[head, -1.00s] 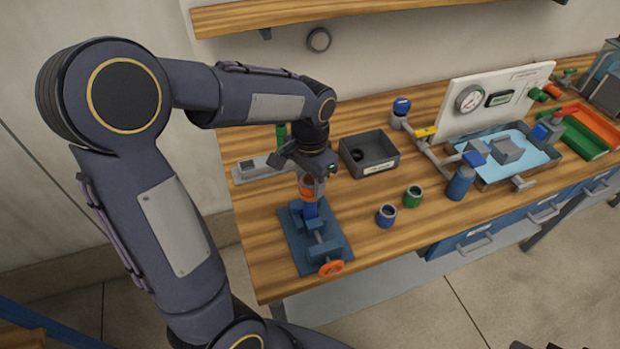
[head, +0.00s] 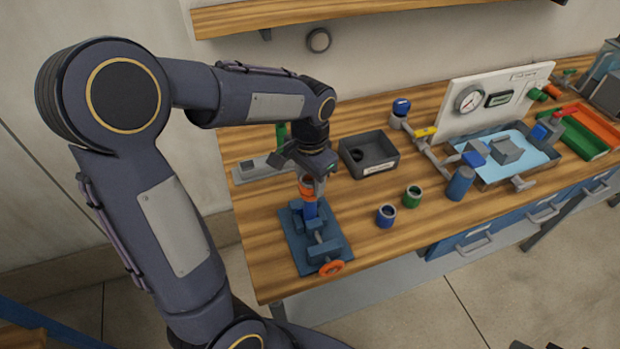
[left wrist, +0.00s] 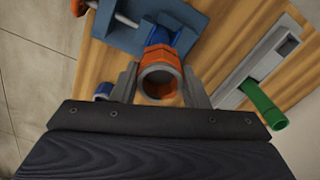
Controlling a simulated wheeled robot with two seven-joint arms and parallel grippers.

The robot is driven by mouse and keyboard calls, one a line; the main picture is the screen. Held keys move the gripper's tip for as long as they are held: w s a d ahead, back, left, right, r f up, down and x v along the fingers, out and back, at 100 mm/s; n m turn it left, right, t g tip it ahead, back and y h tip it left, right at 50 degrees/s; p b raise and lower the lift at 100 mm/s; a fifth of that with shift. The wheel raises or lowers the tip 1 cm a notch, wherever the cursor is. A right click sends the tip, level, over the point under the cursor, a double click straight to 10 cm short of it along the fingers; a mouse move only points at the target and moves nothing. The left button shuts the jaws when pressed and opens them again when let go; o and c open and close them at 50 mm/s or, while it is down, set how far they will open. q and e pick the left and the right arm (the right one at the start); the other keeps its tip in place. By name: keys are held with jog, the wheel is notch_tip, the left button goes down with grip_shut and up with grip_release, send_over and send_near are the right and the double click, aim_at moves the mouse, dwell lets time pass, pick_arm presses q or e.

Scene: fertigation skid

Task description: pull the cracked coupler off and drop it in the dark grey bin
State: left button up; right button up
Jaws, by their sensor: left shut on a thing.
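The orange coupler (head: 306,190) sits at the top of a blue pipe piece (head: 310,209) held upright in the blue vise (head: 296,236). It also shows as an orange ring (left wrist: 160,64) in the left wrist view. My left gripper (head: 313,184) comes from above, shut on the coupler, with one finger on each side. Coupler and pipe appear in line and touching; a crack cannot be made out. The dark grey bin (head: 385,168) stands right of the gripper, with a small dark round thing inside. My right gripper is not in view.
A blue ring (head: 386,216) and a green ring (head: 412,197) stand right of the vise. Further right are a pipe assembly, a blue cylinder (head: 460,183) and a water tray (head: 484,185). Bare wood lies between vise and bin.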

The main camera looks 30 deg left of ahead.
pick_arm(q)
jog(key=shift+r+p, duration=2.4)
jog(key=shift+r, duration=0.55)
